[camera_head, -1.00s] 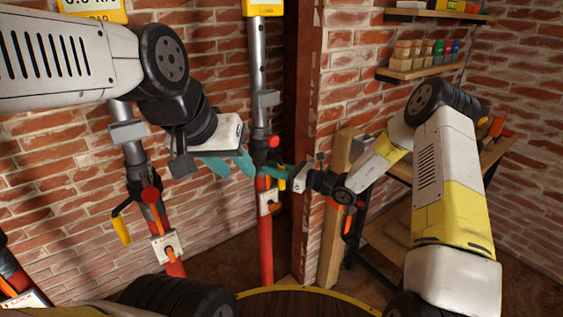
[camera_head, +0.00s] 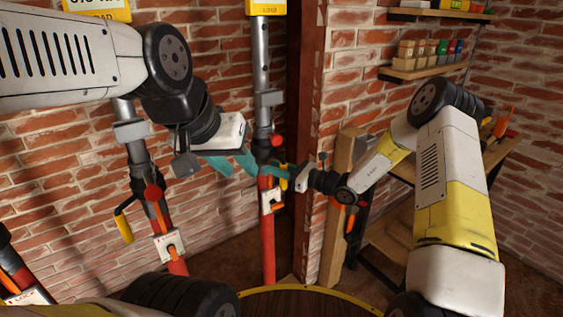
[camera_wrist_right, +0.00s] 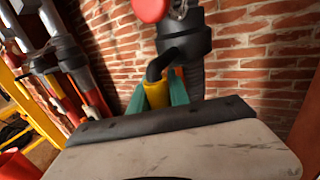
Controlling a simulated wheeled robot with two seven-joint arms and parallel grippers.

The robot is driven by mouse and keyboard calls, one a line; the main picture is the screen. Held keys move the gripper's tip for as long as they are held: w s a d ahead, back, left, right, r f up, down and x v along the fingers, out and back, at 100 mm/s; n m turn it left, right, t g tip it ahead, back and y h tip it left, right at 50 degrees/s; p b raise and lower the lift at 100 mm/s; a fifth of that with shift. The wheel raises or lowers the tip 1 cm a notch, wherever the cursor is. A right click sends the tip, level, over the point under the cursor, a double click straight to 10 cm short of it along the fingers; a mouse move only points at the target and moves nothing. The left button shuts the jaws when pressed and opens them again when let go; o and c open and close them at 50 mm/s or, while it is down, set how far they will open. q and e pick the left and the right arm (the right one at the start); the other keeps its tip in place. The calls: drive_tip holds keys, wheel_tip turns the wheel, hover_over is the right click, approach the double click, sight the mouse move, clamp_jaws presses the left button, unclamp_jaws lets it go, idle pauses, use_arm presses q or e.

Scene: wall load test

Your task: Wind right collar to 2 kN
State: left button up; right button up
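The right prop is a grey tube over a red tube (camera_head: 268,240), with a dark collar (camera_head: 262,157) about midway. A red knob (camera_head: 277,140) sticks out beside the collar. The collar's crank has a yellow handle (camera_head: 284,184). My right gripper (camera_head: 285,172) is at this handle; in the right wrist view its teal fingers lie on either side of the yellow handle (camera_wrist_right: 157,92) and appear closed on it. My left gripper (camera_head: 237,164) is just left of the collar, its teal fingers apart with nothing seen between them. Whether it touches the prop is unclear.
Another prop (camera_head: 138,150) stands left, with its own yellow crank handle (camera_head: 124,226). A timber post (camera_head: 340,200) and brick corner stand close right of the right prop. A workbench (camera_head: 400,235) is behind my right arm. A yellow load display (camera_head: 266,7) is cut off above.

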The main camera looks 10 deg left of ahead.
drive_tip(key=o, duration=0.4)
drive_tip(key=shift+w+a, duration=0.1)
drive_tip(key=shift+w, duration=0.05)
drive_tip(key=shift+o, duration=0.2)
drive_tip(key=v, duration=0.8)
